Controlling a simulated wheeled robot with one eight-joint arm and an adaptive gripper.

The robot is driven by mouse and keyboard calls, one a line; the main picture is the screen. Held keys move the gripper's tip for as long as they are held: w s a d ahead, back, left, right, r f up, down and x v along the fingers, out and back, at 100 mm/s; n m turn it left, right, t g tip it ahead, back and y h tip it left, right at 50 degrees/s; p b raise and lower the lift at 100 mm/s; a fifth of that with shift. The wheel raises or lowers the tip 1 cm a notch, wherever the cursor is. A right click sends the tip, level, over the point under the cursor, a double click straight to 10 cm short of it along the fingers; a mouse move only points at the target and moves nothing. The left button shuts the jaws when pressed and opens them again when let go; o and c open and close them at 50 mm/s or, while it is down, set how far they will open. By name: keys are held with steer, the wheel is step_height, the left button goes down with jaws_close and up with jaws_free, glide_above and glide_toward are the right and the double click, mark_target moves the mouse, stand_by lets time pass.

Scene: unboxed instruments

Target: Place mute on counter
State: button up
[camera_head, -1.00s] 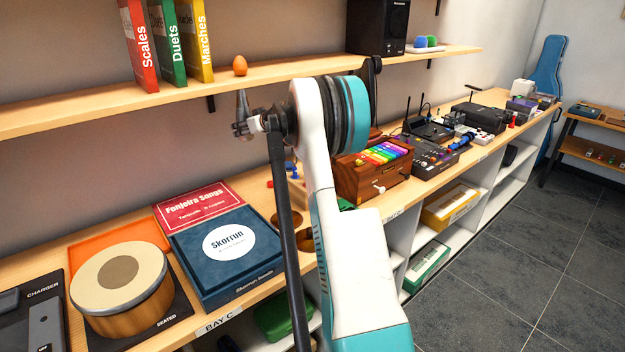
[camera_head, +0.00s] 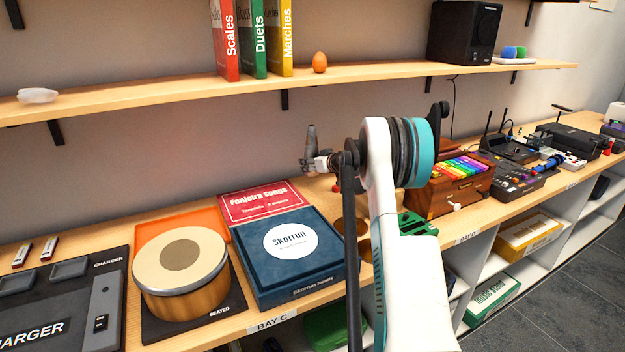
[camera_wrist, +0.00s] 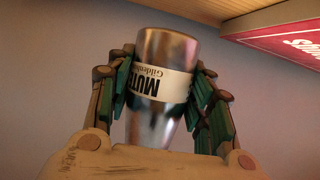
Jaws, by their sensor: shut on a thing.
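The mute (camera_wrist: 162,75) is a silvery metal cone with a cream band printed "MUTE", upside down in the wrist view. My gripper (camera_wrist: 165,85) is shut on it, with a finger at each side. In the head view the mute (camera_head: 311,138) stands up from my gripper (camera_head: 318,163), apart from the wall shelf and above the counter. The wooden counter (camera_head: 200,335) runs along the wall below. My arm hides part of the counter behind and below it.
A red Fonjoira Songs book (camera_head: 262,203), a blue Skorrun box (camera_head: 290,262) and a drum (camera_head: 181,262) crowd the counter at left. A wooden box with coloured keys (camera_head: 450,185) stands right of my arm. The wall shelf (camera_head: 370,82) overhangs at the back.

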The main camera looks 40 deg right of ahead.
mark_target(316, 174)
steer(key=shift+f+b, duration=0.8)
steer(key=shift+f, duration=1.55)
steer(key=shift+r, duration=0.1)
steer(key=o, duration=1.1)
steer(key=shift+s, duration=0.1)
steer(key=p+v, duration=0.3)
steer(key=v, duration=0.9)
steer(key=shift+p, duration=0.3)
